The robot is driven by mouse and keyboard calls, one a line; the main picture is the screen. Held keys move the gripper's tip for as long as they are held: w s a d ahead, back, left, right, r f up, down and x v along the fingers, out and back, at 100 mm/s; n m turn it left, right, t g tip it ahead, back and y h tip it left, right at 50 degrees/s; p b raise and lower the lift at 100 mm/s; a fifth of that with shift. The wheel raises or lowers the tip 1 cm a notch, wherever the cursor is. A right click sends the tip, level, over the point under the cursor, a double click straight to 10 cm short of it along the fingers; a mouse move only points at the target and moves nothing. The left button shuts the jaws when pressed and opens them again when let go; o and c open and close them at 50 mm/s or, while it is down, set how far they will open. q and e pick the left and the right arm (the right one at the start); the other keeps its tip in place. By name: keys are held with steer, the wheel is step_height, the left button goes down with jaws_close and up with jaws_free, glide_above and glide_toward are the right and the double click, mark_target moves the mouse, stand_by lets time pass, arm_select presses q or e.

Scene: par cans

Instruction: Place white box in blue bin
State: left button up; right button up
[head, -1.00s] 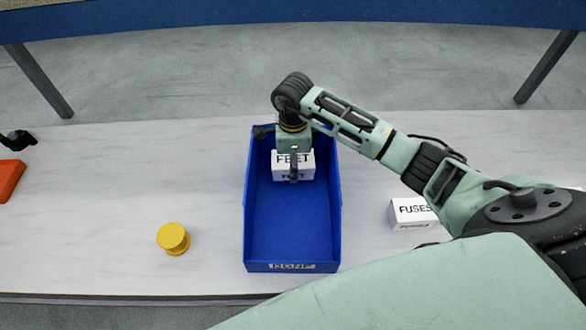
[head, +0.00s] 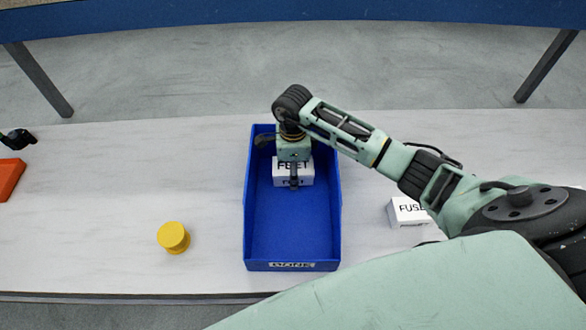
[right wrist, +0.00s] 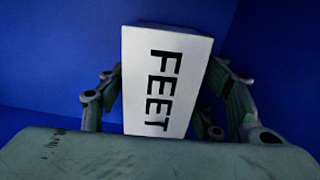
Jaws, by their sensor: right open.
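A white box marked FEET (head: 307,172) is inside the blue bin (head: 292,235), near its far end. My right gripper (head: 293,182) is down in the bin at this box, covering part of its top. In the right wrist view the box (right wrist: 160,80) lies between the two spread fingers of the right gripper (right wrist: 168,92), with blue bin wall (right wrist: 55,60) behind. The fingers are open; whether either touches the box is hard to tell. A second white box, marked FUSES (head: 405,212), stands on the table right of the bin, partly behind my arm.
A yellow cylinder (head: 173,238) stands on the table (head: 110,200) left of the bin. An orange object (head: 9,178) and a dark object (head: 17,139) are at the left edge. The near half of the bin is empty.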

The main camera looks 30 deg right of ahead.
steer(key=shift+r, duration=0.3)
step_height(320, 180, up, 10)
steer(key=shift+r+b, duration=0.25)
steer(key=shift+b, duration=0.45)
steer(key=shift+r, duration=0.6)
